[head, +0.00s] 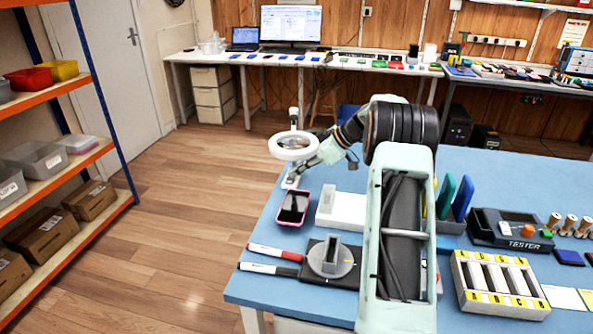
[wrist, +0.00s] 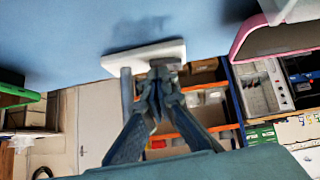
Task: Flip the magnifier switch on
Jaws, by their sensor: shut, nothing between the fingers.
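The magnifier (head: 293,147) stands near the table's left edge, with a white ring head above a small pale base. In the wrist view, which is turned over, its white base plate (wrist: 118,62) and grey post (wrist: 127,92) show. My gripper (head: 294,177) is low beside the base, under the ring. In the wrist view my gripper (wrist: 160,75) has its fingertips together, at or very near a small grey part on the plate. The fingertips hide most of that part. I cannot make out the switch's position or whether they touch it.
Markers (head: 274,252) and a grey stand on a black pad (head: 331,260) lie nearer the front. The table's left edge is close.

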